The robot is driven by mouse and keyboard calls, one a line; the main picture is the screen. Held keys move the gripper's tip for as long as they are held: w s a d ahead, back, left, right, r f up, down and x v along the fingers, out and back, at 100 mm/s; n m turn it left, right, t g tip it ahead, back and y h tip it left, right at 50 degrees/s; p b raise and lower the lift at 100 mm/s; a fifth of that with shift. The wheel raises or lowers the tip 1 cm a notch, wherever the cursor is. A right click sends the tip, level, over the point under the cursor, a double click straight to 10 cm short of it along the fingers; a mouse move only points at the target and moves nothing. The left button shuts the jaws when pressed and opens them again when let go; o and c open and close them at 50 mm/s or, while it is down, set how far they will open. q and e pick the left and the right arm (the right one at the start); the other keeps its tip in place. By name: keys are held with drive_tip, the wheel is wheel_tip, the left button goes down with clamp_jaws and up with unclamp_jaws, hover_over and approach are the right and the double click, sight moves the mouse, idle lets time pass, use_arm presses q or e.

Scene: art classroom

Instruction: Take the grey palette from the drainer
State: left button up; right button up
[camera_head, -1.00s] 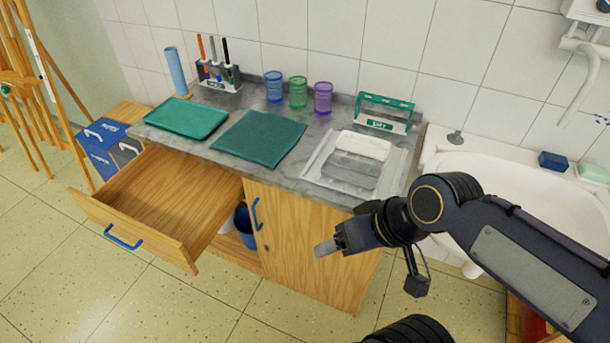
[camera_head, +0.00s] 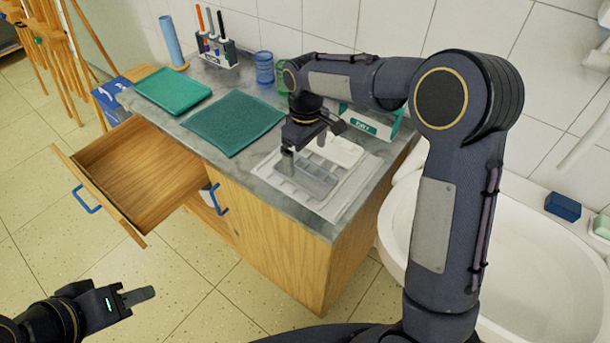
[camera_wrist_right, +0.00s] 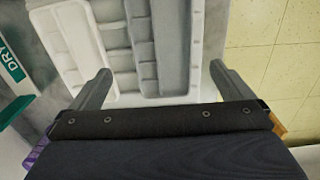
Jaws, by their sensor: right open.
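The grey palette (camera_head: 312,180) lies in the white drainer (camera_head: 336,208) at the right end of the counter. Its long, ribbed wells show in the wrist view (camera_wrist_right: 178,50). A white palette (camera_head: 340,151) lies beside it toward the wall, on the left in the wrist view (camera_wrist_right: 75,45). My right gripper (camera_head: 308,148) is above the drainer, its fingers pointing down. In the wrist view it is open (camera_wrist_right: 160,72), one finger over the white palette's side and one near the grey palette's outer edge. It holds nothing. My left gripper (camera_head: 138,296) is low at left over the floor, seen edge-on.
A green-white DRY stand (camera_head: 372,124) is behind the drainer, partly hidden by my right arm. A green mat (camera_head: 232,122), green tray (camera_head: 172,90) and blue cup (camera_head: 264,68) are on the counter. An open drawer (camera_head: 140,170) juts out at left; a sink (camera_head: 520,260) is at right.

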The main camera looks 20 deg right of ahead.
sight(305, 176)
wheel_tip(305, 176, down, 6)
drive_tip(key=shift+s+a+r, duration=0.1)
drive_tip(key=c, duration=1.1)
